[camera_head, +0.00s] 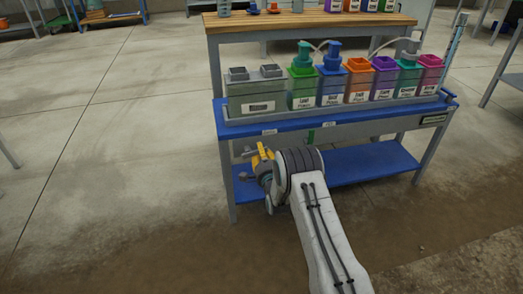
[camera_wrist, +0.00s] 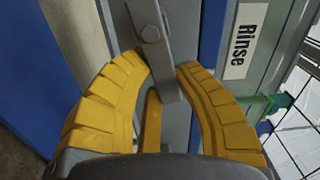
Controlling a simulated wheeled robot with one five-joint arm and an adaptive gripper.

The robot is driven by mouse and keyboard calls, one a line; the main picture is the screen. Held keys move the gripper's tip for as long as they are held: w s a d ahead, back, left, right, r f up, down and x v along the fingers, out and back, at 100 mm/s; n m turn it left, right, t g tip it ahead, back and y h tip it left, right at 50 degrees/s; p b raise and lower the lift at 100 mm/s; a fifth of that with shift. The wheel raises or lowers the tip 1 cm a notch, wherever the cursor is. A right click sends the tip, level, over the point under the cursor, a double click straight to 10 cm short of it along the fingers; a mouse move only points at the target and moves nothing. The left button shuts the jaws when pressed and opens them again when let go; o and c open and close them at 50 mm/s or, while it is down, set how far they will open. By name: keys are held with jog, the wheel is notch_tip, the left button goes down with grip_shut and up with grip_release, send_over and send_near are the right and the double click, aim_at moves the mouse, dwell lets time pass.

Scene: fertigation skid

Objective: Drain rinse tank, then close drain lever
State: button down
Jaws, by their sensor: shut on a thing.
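The rinse tank (camera_head: 240,100) is the wide, greenish, see-through tank at the left end of the blue bench. Its white "Rinse" label (camera_wrist: 246,42) is at the upper right in the wrist view. The drain lever (camera_wrist: 150,35) is a grey bar with a bolt, running down between my yellow fingers. My gripper (camera_head: 262,155) is below the bench's front left edge. In the wrist view my gripper (camera_wrist: 163,85) is shut on the lever, with one finger on each side. A narrow yellow strip shows below the bar. The tank's liquid level and any outflow cannot be made out.
Several coloured dosing tanks (camera_head: 358,88) stand right of the rinse tank on the blue bench (camera_head: 275,127). A lower blue shelf (camera_head: 375,160) lies behind my arm. A wooden table (camera_head: 285,20) stands behind. The floor at left (camera_head: 100,150) is clear.

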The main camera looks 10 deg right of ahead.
jog(key=shift+a+f+m, duration=0.15)
jog(key=shift+f+m, duration=0.25)
jog(key=shift+m, duration=0.7)
jog(key=shift+f, duration=0.1)
jog(key=c, duration=0.9)
grip_release()
jog(key=shift+s, duration=0.1)
jog(key=shift+s, duration=5.85)
